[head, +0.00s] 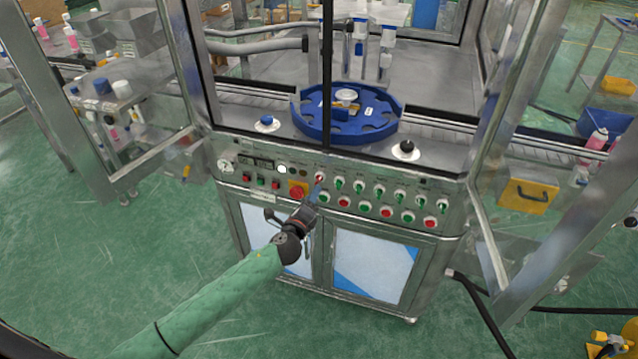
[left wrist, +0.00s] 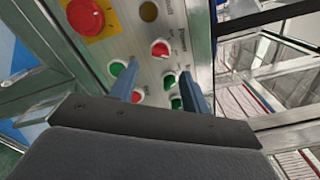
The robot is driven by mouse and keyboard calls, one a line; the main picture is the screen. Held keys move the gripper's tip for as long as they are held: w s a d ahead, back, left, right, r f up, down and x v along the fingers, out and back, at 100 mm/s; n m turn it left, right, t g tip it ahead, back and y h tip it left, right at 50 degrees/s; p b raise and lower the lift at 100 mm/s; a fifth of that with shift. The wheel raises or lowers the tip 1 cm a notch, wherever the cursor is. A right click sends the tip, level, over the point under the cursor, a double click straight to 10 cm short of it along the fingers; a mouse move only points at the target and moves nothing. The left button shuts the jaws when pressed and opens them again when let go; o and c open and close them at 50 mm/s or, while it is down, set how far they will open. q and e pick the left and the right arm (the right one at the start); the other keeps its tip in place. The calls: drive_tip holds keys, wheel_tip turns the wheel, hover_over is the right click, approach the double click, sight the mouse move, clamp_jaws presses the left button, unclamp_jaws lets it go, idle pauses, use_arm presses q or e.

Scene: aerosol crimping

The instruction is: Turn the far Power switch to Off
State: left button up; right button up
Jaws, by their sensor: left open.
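The control panel (head: 345,190) on the front of the machine carries a row of rotary switches above a row of round push buttons. A red rotary switch (head: 320,178) is at the left end of the switch row, and green rotary switches (head: 359,186) continue to its right. My left gripper (head: 314,194) is open, close to the panel at the red switch. In the left wrist view the red switch (left wrist: 160,48) lies ahead of the gap between the two blue fingers, apart from both. My right gripper is not seen.
A large red emergency-stop button (head: 297,190) on a yellow plate is left of the gripper. A green push button (left wrist: 117,68) is near the left finger. Open glass doors (head: 540,170) flank the machine. A blue turntable (head: 345,118) sits above.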

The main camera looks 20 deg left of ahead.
sight(318, 180)
use_arm(q)
drive_tip(key=w+p, duration=0.1)
drive_tip(key=w, duration=0.5)
drive_tip(key=shift+w+p, duration=0.15)
drive_tip(key=shift+p, duration=0.25)
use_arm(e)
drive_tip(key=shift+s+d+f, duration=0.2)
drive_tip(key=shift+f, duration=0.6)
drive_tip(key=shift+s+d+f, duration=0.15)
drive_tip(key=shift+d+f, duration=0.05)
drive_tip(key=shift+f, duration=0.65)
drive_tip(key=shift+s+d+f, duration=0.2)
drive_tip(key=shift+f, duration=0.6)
use_arm(q)
drive_tip(key=c, duration=1)
